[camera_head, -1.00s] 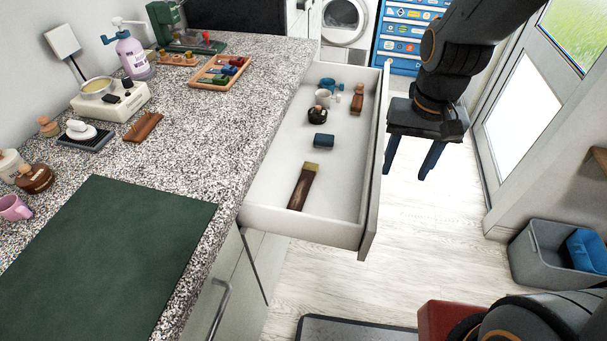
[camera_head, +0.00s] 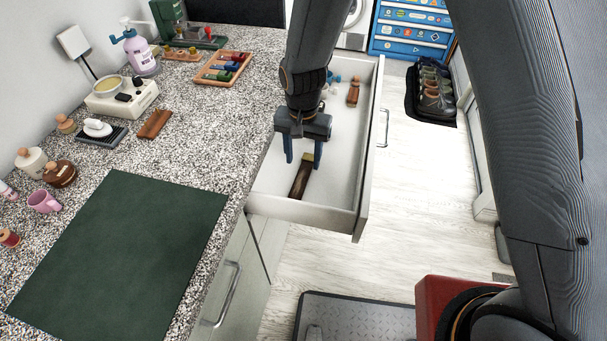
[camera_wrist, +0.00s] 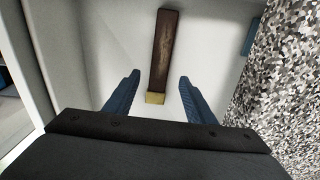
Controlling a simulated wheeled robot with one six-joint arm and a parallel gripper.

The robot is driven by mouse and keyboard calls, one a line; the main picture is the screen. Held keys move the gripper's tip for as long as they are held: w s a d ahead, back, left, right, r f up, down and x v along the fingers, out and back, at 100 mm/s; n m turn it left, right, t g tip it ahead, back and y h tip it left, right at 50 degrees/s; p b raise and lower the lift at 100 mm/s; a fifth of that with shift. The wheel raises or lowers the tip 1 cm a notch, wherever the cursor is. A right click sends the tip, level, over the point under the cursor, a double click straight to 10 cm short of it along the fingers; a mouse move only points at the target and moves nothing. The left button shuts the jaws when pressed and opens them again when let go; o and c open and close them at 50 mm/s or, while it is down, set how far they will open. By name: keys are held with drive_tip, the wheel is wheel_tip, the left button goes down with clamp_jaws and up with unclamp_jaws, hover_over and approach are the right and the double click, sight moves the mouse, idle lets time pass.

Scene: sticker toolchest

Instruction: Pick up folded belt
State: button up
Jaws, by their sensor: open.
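The folded belt (camera_head: 299,182) appears as a dark brown flat strip with a brass-coloured end, lying on the floor of the open white drawer (camera_head: 357,150). In the wrist view the belt (camera_wrist: 163,48) runs away from me, its brass end nearest. My gripper (camera_head: 303,154) is open and points down into the drawer, over the brass-end side of the belt. In the wrist view its blue fingers (camera_wrist: 159,78) stand either side of the brass end, with gaps on both sides. The head view hides part of the belt behind the gripper.
A small blue object (camera_wrist: 250,37) lies in the drawer beside the granite counter (camera_wrist: 285,80). A brown bottle-like item (camera_head: 353,90) stands farther back. The drawer's side walls flank the gripper. A green mat (camera_head: 120,260) covers the near counter.

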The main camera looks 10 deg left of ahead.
sight(303, 175)
drive_tip(key=f, duration=0.1)
drive_tip(key=f+p, duration=0.1)
drive_tip(key=f, duration=0.1)
drive_tip(key=shift+s+f+p, duration=0.25)
drive_tip(key=shift+p, duration=0.15)
drive_tip(key=shift+w+f, duration=0.1)
drive_tip(key=shift+f, duration=0.65)
drive_tip(key=c, duration=1.2)
